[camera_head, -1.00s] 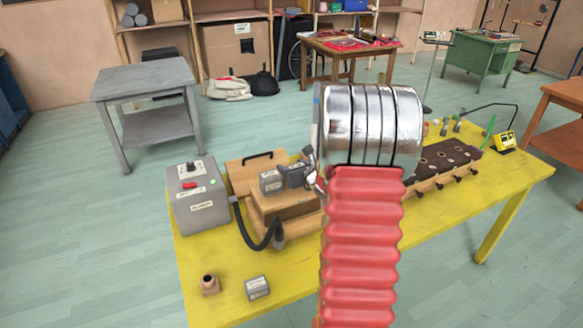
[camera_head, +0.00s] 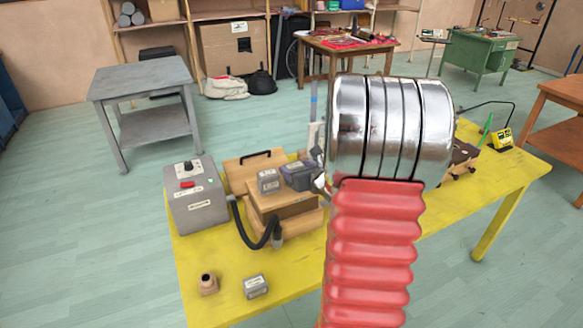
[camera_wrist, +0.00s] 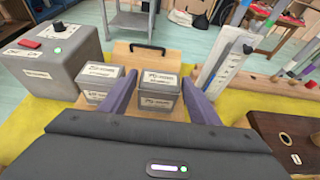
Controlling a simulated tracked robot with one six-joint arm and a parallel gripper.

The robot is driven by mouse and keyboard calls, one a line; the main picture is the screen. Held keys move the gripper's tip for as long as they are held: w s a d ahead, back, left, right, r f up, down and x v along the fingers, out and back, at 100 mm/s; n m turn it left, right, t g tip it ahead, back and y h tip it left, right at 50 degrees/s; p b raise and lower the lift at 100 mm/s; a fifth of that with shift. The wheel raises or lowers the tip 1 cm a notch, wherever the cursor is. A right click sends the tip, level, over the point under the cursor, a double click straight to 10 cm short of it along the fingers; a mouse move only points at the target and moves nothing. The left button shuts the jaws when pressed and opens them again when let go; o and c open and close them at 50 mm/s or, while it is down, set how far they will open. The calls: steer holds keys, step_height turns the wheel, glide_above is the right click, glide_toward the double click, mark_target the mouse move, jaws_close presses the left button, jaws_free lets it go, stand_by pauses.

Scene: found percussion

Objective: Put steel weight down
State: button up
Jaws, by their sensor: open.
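Two small grey labelled steel weights stand side by side on a wooden box (camera_head: 285,210). The left weight (camera_head: 268,181) also shows in the wrist view (camera_wrist: 100,82). The right weight (camera_head: 297,177) stands close beside it and shows in the wrist view (camera_wrist: 158,97) between the two purple-grey fingers. My gripper (camera_wrist: 158,80) is open around this right weight, one finger on each side, the left finger in the gap between the weights. In the head view my arm hides most of the gripper. A third grey weight (camera_head: 256,286) lies on the yellow table's front left.
A grey control box (camera_head: 196,205) with a red switch stands left on the yellow table (camera_head: 195,255), with a black hose beside the wooden box. A wooden piece with a hole (camera_head: 208,285) is at the front. A dark perforated block (camera_wrist: 285,140) stands at right.

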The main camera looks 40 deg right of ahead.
steer(key=shift+v, duration=3.2)
